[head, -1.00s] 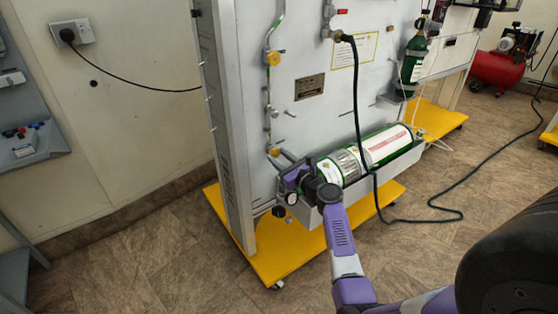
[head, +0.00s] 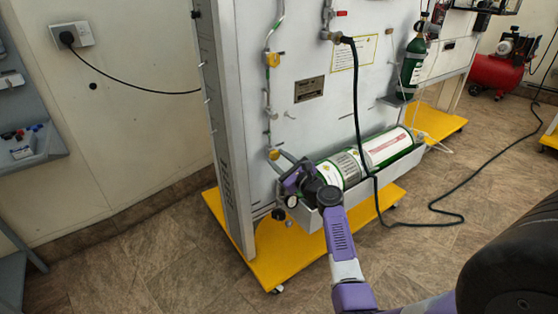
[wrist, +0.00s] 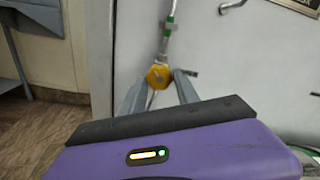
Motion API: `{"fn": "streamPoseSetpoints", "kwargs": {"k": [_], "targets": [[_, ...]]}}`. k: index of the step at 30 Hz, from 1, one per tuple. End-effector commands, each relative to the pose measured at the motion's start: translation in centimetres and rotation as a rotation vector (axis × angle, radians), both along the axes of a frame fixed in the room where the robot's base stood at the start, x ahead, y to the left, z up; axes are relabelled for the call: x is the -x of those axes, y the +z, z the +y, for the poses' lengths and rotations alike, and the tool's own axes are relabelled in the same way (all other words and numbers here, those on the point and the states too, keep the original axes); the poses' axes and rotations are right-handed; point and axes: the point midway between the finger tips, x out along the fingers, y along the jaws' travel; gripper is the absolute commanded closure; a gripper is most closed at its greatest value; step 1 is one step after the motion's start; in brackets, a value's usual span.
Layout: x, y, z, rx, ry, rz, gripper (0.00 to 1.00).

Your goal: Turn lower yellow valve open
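The lower yellow valve (head: 273,154) is on the vertical pipe at the left of the grey panel. In the wrist view it shows as a yellow knob (wrist: 158,77) below a green-banded fitting. My gripper (wrist: 161,84) is open, with one grey finger at each side of the valve. The fingertips are close to it, but I cannot tell whether they touch it. In the head view my gripper (head: 282,160) is just right of and below the valve, and its far finger is partly hidden.
An upper yellow valve (head: 272,59) is higher on the same pipe. A green and white cylinder (head: 388,146) lies in a tray just right of my gripper. A black hose (head: 357,105) hangs in front of it. The yellow base (head: 262,264) sticks out below.

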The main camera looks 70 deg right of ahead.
Motion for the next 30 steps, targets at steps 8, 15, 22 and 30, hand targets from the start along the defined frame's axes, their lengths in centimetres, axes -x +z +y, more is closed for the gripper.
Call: {"fn": "streamPoseSetpoints", "kwargs": {"k": [8,15,22,30], "targets": [[0.0,0.0,0.0,-0.001,0.0,-0.001,0.43],[0.7,0.0,0.4,-0.002,-0.001,0.001,0.43],[3.9,0.0,2.4,-0.001,-0.001,0.002,0.43],[6.4,0.0,3.9,-0.001,0.0,-0.001,0.43]]}}
